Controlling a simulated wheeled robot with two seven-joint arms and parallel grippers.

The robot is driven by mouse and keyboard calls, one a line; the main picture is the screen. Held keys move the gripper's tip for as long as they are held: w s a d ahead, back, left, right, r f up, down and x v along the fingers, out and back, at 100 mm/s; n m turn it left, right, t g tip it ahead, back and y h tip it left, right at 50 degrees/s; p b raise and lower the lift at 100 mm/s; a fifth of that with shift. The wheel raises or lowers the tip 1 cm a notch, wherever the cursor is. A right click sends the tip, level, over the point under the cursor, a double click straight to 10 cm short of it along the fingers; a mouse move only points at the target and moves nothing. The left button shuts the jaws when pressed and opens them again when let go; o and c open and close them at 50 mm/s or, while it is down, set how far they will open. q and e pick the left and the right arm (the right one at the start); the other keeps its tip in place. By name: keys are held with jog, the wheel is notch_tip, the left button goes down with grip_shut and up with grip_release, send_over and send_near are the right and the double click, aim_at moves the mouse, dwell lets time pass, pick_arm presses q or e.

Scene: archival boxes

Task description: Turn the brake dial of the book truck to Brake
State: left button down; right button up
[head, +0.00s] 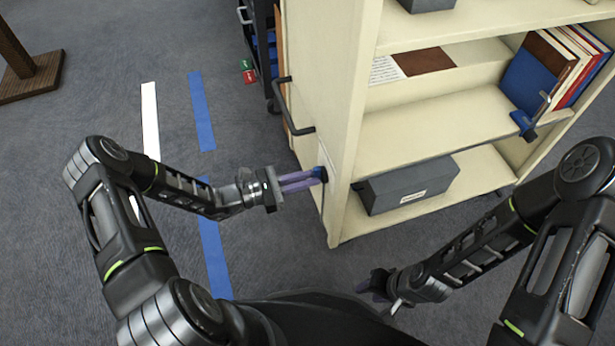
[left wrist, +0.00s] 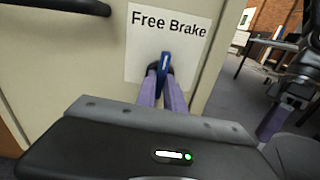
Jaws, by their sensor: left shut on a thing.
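The book truck (head: 342,105) is a cream shelf unit at the right of the head view. Its brake dial (head: 319,172) is a small blue and black knob low on the left end panel. In the left wrist view the dial's blue pointer (left wrist: 165,61) stands about upright below a white label (left wrist: 150,45) reading "Free Brake", between the two words. My left gripper (head: 317,178) has its purple fingers shut on the dial. My right gripper (head: 374,283) hangs low near the floor, away from the truck; its jaw gap is unclear.
A black handle bar (head: 288,115) sticks out of the end panel above the dial. The shelves hold a grey box (head: 408,185) and several books (head: 540,72). A dark cart with red and green tags (head: 248,71) stands behind. Floor with blue tape (head: 201,110) is clear at left.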

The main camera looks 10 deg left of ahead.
pick_arm(q)
jog(key=m, duration=0.6)
jog(key=shift+p, duration=0.35)
jog(key=shift+m, duration=0.3)
jog(key=c, duration=1.4)
grip_release()
jog(key=shift+c, duration=0.2)
jog(key=shift+s+a, duration=0.1)
jog(key=p+v, duration=0.1)
jog(key=v, duration=0.6)
jog(key=shift+s+a, duration=0.2)
jog(key=shift+a, duration=0.05)
